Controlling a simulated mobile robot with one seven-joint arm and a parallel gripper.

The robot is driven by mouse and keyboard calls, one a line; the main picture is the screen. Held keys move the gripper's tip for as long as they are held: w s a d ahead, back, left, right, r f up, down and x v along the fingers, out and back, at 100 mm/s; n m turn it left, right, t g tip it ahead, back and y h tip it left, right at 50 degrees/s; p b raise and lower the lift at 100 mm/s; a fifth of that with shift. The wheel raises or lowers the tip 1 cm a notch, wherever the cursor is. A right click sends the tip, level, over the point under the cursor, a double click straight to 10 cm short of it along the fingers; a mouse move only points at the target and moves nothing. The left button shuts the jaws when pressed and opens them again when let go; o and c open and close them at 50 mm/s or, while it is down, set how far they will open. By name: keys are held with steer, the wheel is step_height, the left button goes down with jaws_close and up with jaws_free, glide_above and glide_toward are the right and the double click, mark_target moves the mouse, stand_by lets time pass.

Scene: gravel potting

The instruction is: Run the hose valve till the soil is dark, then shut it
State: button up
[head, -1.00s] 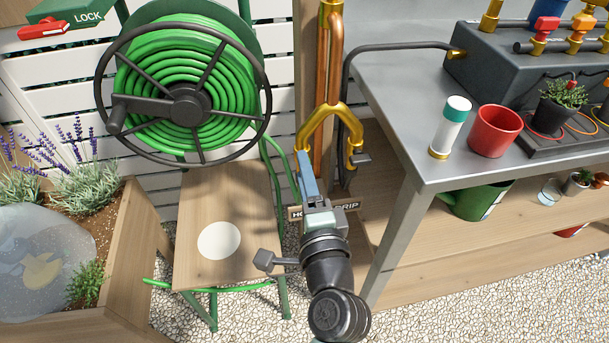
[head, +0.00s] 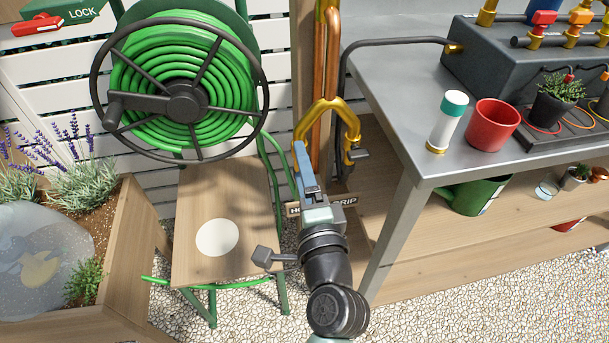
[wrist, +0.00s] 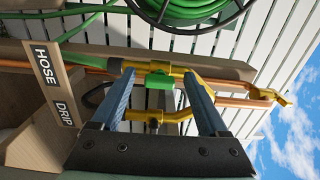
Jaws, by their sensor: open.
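The brass Y-shaped fitting (head: 327,106) on the copper pipe stands at the middle of the head view. In the wrist view, a green valve handle (wrist: 159,80) sits on its hose branch (wrist: 158,67), between my blue fingertips, with gaps on both sides. My gripper (head: 299,148) is open and empty; it also shows in the wrist view (wrist: 158,74). In the head view it hides the green handle. The other branch has a grey lever (head: 358,154). The HOSE and DRIP sign (wrist: 52,86) is beside the fitting. The planter soil (head: 118,207) looks brown.
A green hose reel (head: 185,95) hangs above a wooden stool (head: 225,185) with a white disc (head: 217,237). The metal bench (head: 415,145) on the right holds a red pot (head: 492,125), a white tube (head: 447,122) and a potted plant (head: 553,100). Gravel covers the floor.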

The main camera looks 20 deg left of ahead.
steer(key=v, duration=1.3)
steer(key=shift+w, duration=0.1)
